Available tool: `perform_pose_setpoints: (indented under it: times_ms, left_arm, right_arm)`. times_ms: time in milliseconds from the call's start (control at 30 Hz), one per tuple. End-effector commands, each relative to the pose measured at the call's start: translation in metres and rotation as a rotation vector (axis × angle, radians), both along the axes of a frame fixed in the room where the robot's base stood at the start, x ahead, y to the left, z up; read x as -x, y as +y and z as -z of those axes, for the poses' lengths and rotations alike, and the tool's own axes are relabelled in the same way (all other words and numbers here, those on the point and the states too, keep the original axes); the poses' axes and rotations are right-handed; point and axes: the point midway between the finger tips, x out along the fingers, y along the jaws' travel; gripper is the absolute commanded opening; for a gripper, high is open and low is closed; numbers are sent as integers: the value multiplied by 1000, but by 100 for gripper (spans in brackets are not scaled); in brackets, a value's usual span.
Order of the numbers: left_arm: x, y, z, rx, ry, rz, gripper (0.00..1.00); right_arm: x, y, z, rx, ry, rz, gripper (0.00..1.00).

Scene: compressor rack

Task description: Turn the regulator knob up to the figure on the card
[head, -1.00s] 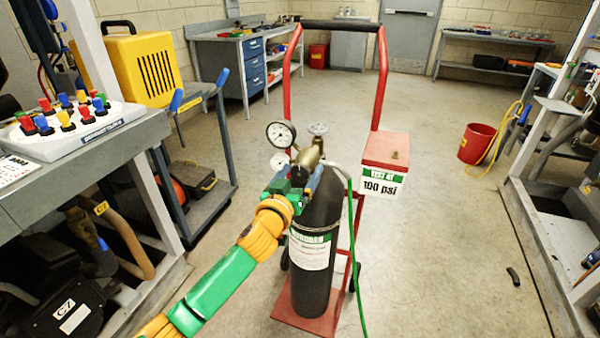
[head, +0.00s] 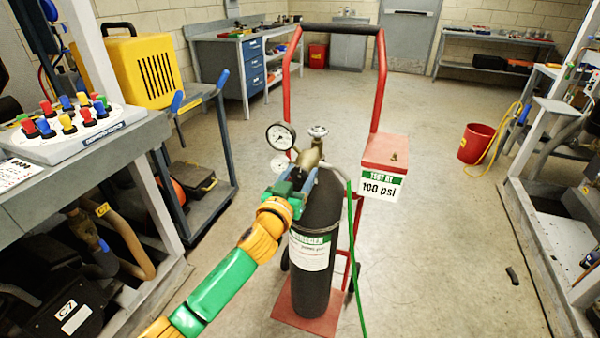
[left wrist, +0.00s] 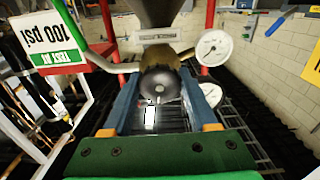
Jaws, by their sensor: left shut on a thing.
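The regulator (head: 309,158) sits on top of a dark nitrogen cylinder (head: 318,207), with one gauge (head: 281,136) above another gauge (head: 281,163). The card (head: 382,187) reads "TEST AT 100 psi" and hangs on a red box right of the cylinder; it shows upside down in the left wrist view (left wrist: 52,47). My left gripper (head: 303,190) is at the regulator. In the left wrist view its blue fingers stand either side of the dark round knob (left wrist: 160,84), shut on it. The gauge figures are too small to read surely. My right gripper is not in view.
A red hand truck (head: 291,90) carries the cylinder. A green hose (head: 352,240) runs down its right side. A bench with colored knobs (head: 75,122) and a grey cart (head: 215,205) stand left. Floor behind and right is clear up to a red bucket (head: 477,143).

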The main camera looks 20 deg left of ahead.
Motion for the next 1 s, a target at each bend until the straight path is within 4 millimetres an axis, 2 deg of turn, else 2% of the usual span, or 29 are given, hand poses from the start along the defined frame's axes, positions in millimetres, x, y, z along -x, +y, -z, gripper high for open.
perform_pose_setpoints:
  times_ms: [1000]
  left_arm:
    - [0,0,-1,-955,-32,0,3]
  right_arm:
    - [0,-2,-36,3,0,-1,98]
